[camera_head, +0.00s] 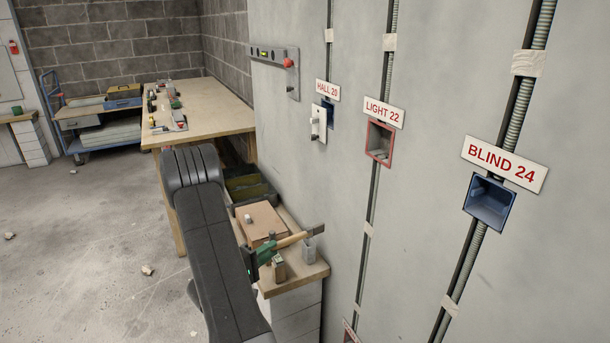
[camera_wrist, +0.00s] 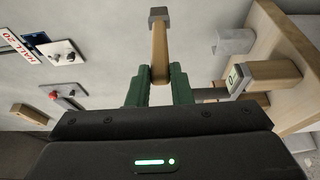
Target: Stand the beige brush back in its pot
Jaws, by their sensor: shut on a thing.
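The beige brush (camera_head: 293,240) is held by my gripper (camera_head: 268,251) above the low shelf. It lies nearly level, its grey end pointing right toward the wall, not upright. In the wrist view the brush (camera_wrist: 159,48) sticks straight out from between the green fingers of my gripper (camera_wrist: 160,78), which are shut on it. A small grey pot (camera_head: 309,250) stands on the shelf near the wall, just below the brush's far end. It appears to be the grey box (camera_wrist: 233,41) in the wrist view, apart from the brush. Its inside is not clear.
A beige block-like thing (camera_head: 278,269) stands on the wooden shelf (camera_head: 311,275) below my gripper, and a brown box (camera_head: 262,222) lies behind. The wall (camera_head: 425,190) with conduit and switch boxes is close on the right. A long workbench (camera_head: 205,103) stands further back.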

